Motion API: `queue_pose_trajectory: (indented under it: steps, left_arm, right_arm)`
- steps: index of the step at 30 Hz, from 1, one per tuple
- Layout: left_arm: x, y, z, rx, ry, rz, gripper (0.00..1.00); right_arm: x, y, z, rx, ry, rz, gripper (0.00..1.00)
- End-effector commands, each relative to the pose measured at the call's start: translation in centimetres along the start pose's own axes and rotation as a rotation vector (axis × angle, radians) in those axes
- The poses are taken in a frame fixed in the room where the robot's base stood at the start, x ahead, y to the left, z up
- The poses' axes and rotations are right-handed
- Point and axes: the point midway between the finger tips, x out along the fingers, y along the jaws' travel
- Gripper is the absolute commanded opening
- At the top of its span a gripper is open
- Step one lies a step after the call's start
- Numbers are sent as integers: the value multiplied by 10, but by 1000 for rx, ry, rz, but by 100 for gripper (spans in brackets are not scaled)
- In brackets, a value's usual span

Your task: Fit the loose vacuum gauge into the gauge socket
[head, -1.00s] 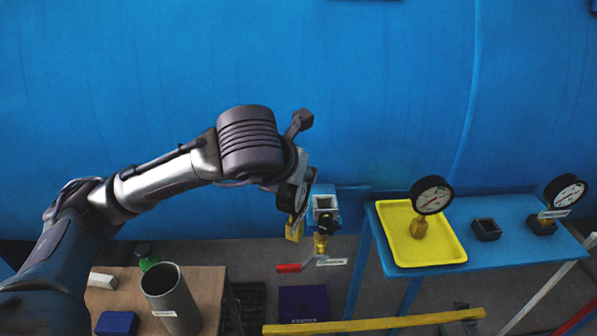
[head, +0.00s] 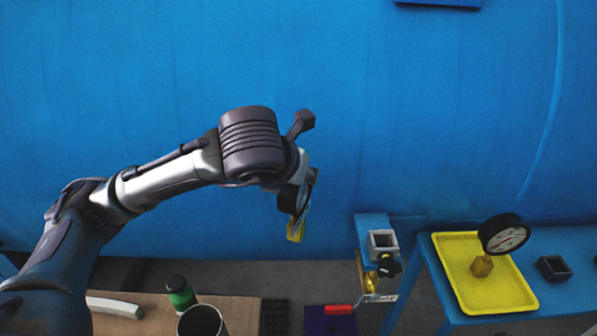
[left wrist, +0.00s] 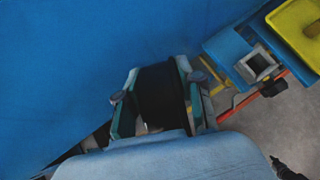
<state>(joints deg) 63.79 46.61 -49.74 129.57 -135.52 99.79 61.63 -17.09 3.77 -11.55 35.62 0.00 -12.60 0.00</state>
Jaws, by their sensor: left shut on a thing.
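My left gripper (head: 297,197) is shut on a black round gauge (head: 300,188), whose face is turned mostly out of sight. A yellow piece (head: 296,232) shows below the gripper. In the left wrist view the black body (left wrist: 160,95) sits between the two fingers. An open square grey socket (head: 382,241) on a blue bracket stands to the right of and lower than the gripper; it also shows in the left wrist view (left wrist: 257,66). The held gauge is apart from it. My right gripper is out of view.
A second gauge (head: 503,235) with a brass base stands on a yellow tray (head: 462,250) on the blue table. A small black square holder (head: 553,268) is beside it. A black knob (head: 388,266) and a red-handled valve (head: 339,309) are below the socket. A green bottle (head: 181,293) stands at lower left.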

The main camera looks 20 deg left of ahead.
Motion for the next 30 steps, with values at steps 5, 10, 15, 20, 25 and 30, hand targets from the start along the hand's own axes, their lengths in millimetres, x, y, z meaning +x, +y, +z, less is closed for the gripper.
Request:
queue_pose_trajectory:
  steps: [5, 10, 15, 20, 25, 30]
  left_arm:
    - [-1, -10, 7, 41, -2, -44, 0]
    - [-1, -24, 13, 101, -2, -106, 0]
    - [-2, -41, 22, 180, -2, -185, 0]
    - [-5, -64, 33, 280, -2, -288, 0]
    - [-14, -100, 50, 432, -3, -446, 0]
    - [-28, -143, 70, 617, -4, -632, 0]
  right_arm:
    - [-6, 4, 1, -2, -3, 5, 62]
    - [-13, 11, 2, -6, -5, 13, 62]
    - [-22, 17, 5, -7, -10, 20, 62]
    - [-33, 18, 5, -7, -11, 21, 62]
    - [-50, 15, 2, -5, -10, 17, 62]
    - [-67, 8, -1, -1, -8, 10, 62]
